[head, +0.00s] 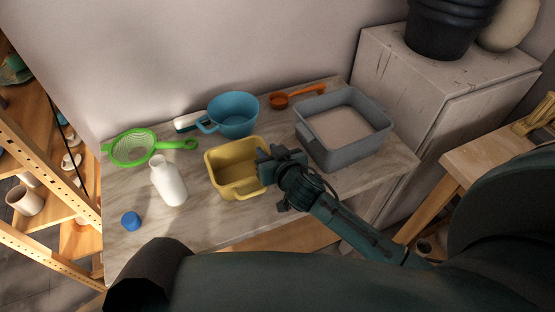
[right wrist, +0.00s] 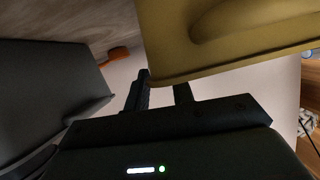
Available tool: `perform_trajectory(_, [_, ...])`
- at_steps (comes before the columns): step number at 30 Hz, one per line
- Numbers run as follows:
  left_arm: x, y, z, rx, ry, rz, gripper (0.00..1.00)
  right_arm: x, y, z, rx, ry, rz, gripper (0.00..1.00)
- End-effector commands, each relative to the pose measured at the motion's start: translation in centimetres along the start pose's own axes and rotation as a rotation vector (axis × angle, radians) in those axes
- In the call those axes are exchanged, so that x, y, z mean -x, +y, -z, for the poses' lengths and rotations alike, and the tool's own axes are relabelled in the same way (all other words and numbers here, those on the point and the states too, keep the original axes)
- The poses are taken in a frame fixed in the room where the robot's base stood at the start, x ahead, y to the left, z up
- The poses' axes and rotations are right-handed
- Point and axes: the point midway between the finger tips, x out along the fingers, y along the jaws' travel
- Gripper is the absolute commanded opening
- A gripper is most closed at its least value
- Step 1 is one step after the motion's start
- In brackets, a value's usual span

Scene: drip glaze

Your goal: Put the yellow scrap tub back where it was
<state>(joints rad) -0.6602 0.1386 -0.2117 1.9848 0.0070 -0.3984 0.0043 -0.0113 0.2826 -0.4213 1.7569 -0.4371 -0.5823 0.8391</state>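The yellow scrap tub (head: 222,172) is upright at the middle of the worktop, in front of the blue bowl. I cannot tell whether its base touches the worktop. My right gripper (head: 266,165) is at the tub's right wall. In the right wrist view the tub (right wrist: 230,45) fills the upper right. One finger of the gripper (right wrist: 162,90) is outside its wall; the other's tip is hidden behind the tub. My left gripper is not in view.
A grey bin (head: 318,150) of pale material stands right of the tub. A blue bowl (head: 233,120), orange scoop (head: 297,95), brush (head: 187,122) and green sieve (head: 133,147) lie behind. A white bottle (head: 168,182) and blue cap (head: 131,221) are left. The front worktop is clear.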

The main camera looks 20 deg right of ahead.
Motion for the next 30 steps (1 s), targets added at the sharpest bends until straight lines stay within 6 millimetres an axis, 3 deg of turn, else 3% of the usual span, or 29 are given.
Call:
perform_trajectory(12, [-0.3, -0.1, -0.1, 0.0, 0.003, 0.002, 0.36, 8.3, 0.0, -0.3, -0.002, -0.004, 0.0, 0.24])
perform_trajectory(20, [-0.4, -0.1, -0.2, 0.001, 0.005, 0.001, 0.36, 11.3, 0.0, -0.5, 0.001, -0.011, 0.001, 0.24])
perform_trajectory(23, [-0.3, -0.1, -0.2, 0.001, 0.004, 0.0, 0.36, 11.8, -0.3, -3.3, 0.027, -0.069, 0.026, 0.24])
perform_trajectory(27, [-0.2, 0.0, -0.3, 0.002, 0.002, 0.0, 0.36, 13.4, -1.0, -10.3, 0.083, -0.193, 0.099, 0.24])
perform_trajectory(30, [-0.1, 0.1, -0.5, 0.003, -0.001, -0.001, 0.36, 14.9, -1.4, -14.3, 0.112, -0.247, 0.138, 0.24])
